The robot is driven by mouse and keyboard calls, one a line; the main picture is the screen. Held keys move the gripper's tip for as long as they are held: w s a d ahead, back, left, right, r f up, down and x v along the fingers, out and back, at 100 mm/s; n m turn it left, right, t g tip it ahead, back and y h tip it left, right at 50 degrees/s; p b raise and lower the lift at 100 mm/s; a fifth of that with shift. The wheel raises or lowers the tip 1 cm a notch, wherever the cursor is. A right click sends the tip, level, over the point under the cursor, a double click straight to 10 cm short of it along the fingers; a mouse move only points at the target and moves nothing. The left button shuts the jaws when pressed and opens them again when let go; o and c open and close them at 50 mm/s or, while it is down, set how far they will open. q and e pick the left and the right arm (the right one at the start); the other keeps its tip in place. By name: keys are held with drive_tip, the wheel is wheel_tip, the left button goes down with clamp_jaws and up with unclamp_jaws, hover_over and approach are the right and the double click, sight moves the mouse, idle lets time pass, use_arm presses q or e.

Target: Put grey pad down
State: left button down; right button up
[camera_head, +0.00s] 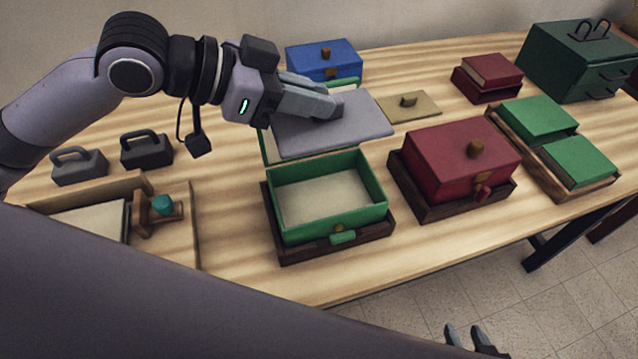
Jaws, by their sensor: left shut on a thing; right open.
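The grey pad (350,131) is a flat square, held a little tilted above the table, behind the open green box. My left gripper (334,108) is shut on the grey pad near its back edge. The pad hides part of the green box's raised lid (271,147). The open green box (333,192) has a pale, empty floor and sits in a dark wooden tray (276,252). My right gripper (468,338) is low at the bottom edge, in front of the table, open and apart from everything on it.
A closed red box (445,157) stands right of the green box.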

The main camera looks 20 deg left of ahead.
use_arm(q)
wheel_tip(320, 180, down, 16)
drive_tip(key=shift+b, duration=0.6)
drive_tip(key=shift+f, duration=0.1)
drive_tip(key=shift+f, duration=0.5)
drive_tip(key=c, duration=1.1)
unclamp_jaws()
drive_tip(key=shift+r, duration=0.15)
